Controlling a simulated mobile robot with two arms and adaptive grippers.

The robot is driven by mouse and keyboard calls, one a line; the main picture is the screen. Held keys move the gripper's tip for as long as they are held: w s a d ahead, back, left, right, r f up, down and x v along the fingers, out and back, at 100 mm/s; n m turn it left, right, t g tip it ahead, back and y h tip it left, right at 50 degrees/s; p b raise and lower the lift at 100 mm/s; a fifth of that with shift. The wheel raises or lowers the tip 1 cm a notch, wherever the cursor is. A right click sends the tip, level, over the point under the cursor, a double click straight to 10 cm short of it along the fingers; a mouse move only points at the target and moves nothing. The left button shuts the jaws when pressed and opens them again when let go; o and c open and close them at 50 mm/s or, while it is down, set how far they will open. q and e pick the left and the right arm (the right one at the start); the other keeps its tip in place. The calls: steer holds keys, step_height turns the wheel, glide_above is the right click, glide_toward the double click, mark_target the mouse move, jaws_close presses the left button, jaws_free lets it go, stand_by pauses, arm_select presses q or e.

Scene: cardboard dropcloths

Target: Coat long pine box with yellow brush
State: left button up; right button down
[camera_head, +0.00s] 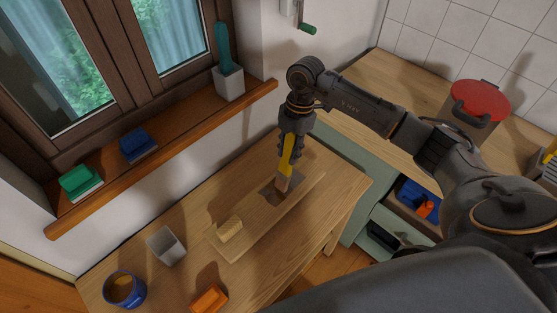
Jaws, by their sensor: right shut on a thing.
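My right gripper (290,145) points down over the wooden table, shut on the handle of the yellow brush (286,162). The brush's bristles point down at a dark patch on a long flat tan board (262,225); I cannot tell whether they touch it. A light pine block (230,229), which looks like the pine box, sits on the near left part of the board, apart from the brush. My left gripper is not in view.
A blue can (124,288) with brown contents, a grey cup (166,245) and an orange object (209,298) stand on the table (205,207). A windowsill (185,137) with blue and green items runs along the left. A red-lidded container (478,104) stands at the right.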

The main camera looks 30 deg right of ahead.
steer(key=w+d+r, duration=0.1)
steer(key=w+d, duration=0.2)
steer(key=d, duration=0.6)
steer(key=s+a+p, duration=0.2)
steer(key=a, duration=0.5)
steer(key=s+a+p, duration=0.2)
steer(key=s+a, duration=0.1)
steer(key=a, duration=0.5)
steer(key=shift+f, duration=0.2)
steer(key=shift+d+f, duration=0.1)
steer(key=shift+f, duration=0.25)
stand_by(0.6)
